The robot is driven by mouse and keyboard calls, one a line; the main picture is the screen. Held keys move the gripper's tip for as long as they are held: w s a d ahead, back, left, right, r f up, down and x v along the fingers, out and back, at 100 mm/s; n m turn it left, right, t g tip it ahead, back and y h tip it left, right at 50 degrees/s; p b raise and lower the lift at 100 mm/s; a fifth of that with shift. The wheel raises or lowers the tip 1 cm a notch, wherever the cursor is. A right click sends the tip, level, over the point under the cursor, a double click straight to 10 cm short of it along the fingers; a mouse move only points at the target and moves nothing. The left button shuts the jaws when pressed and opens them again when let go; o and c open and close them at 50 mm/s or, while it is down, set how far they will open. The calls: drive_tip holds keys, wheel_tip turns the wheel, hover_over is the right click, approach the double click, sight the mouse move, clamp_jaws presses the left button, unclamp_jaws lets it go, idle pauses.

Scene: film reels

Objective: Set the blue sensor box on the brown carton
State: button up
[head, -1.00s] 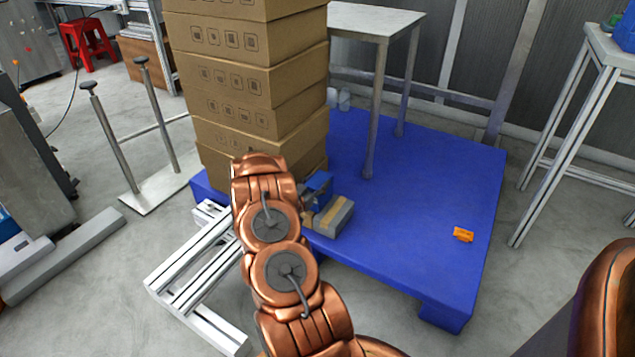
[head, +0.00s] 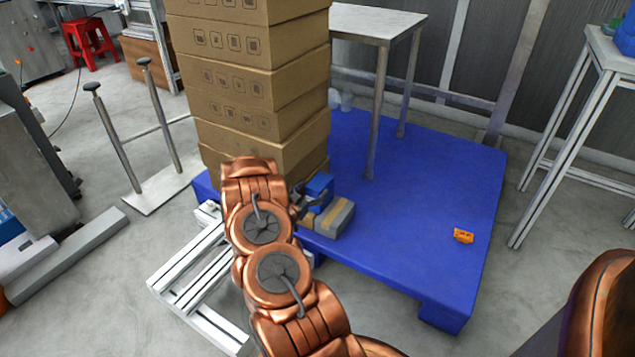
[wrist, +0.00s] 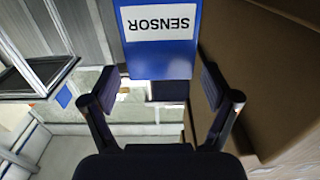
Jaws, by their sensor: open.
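The blue sensor box (head: 320,185) is on the blue platform beside the carton stack, behind a small brown-grey taped carton (head: 338,218). In the wrist view the sensor box (wrist: 160,55) is at top centre, its white SENSOR label upside down. My gripper (wrist: 160,88) is open, with one finger on each side of the box's lower end and a visible gap on both sides. In the head view my gripper (head: 304,200) is partly hidden by my copper arm, just left of the box. Whether the box touches the small carton I cannot tell.
A tall stack of brown cartons (head: 255,95) stands close to the gripper and fills the right of the wrist view (wrist: 255,70). A metal table (head: 375,25) stands behind on the platform (head: 430,190). An orange item (head: 464,236) lies at right; the platform between is clear.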

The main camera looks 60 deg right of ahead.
drive_tip(key=a+p, duration=0.3)
drive_tip(key=a, duration=0.5)
drive_tip(key=w+a+r+n+t+y, duration=0.25)
drive_tip(key=w+a+t+y, duration=0.45)
drive_tip(key=w+a, duration=0.9)
drive_tip(key=w+a+r+n+y, duration=0.1)
drive_tip(key=a+r+n+y, duration=0.3)
drive_tip(key=a, duration=0.6)
drive_tip(key=w+a+r+n+y, duration=0.15)
drive_tip(key=a+r+y, duration=0.35)
drive_tip(key=a, duration=0.5)
drive_tip(key=s+a+r+n+g+y, duration=0.2)
drive_tip(key=s+a+r+n, duration=0.1)
drive_tip(key=s+a, duration=0.4)
drive_tip(key=s+a+r+n+g+y, duration=0.2)
drive_tip(key=s+a+r+n+y, duration=0.15)
drive_tip(key=s+a, duration=0.4)
drive_tip(key=s+d+r+n+g+h, duration=0.1)
drive_tip(key=s+d+r+g, duration=0.1)
drive_tip(key=s, duration=0.8)
drive_tip(key=s+d+r+n+g+h, duration=0.1)
drive_tip(key=s+r+g, duration=0.1)
drive_tip(key=s, duration=0.7)
drive_tip(key=s+d+r+n+g+h, duration=0.1)
drive_tip(key=s+d+r+g, duration=0.1)
drive_tip(key=s, duration=0.8)
drive_tip(key=shift+s+d+r+g+b, duration=0.2)
drive_tip(key=shift+s+d+g+b, duration=0.1)
drive_tip(key=shift+d+g, duration=0.1)
drive_tip(key=shift+h, duration=0.25)
